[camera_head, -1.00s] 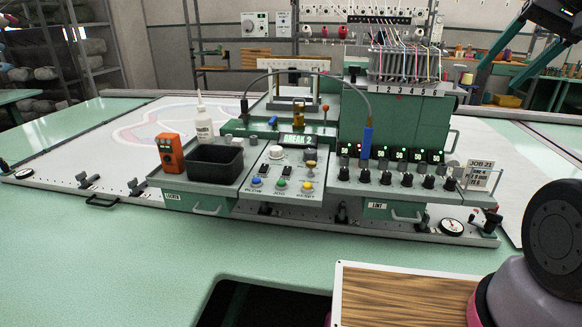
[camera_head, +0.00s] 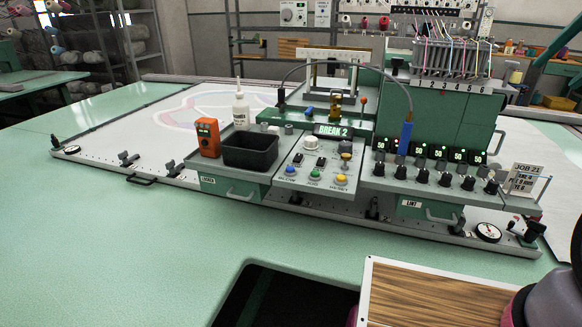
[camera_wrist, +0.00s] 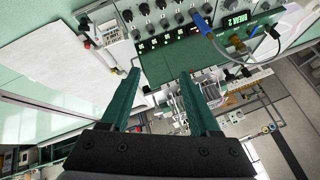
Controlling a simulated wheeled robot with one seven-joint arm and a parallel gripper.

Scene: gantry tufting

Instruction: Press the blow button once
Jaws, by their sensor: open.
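A grey control panel (camera_head: 318,160) at the middle of the tufting machine carries a blue button (camera_head: 290,169), a green button (camera_head: 314,174) and a yellow button (camera_head: 341,179) in a row along its front. The small labels under them are too blurred to read surely. A display above the panel reads BREAK 2 (camera_head: 333,130); it also shows in the wrist view (camera_wrist: 235,24). My gripper (camera_wrist: 158,73) is open and empty, its two green fingers apart. The row of buttons cannot be made out in the wrist view.
A black bin (camera_head: 250,152), an orange handheld device (camera_head: 208,137) and a white bottle (camera_head: 241,110) stand left of the panel. Black knobs (camera_head: 444,179) and a job card (camera_head: 524,180) are to the right. A wooden board (camera_head: 430,296) lies in front. The green table at left is clear.

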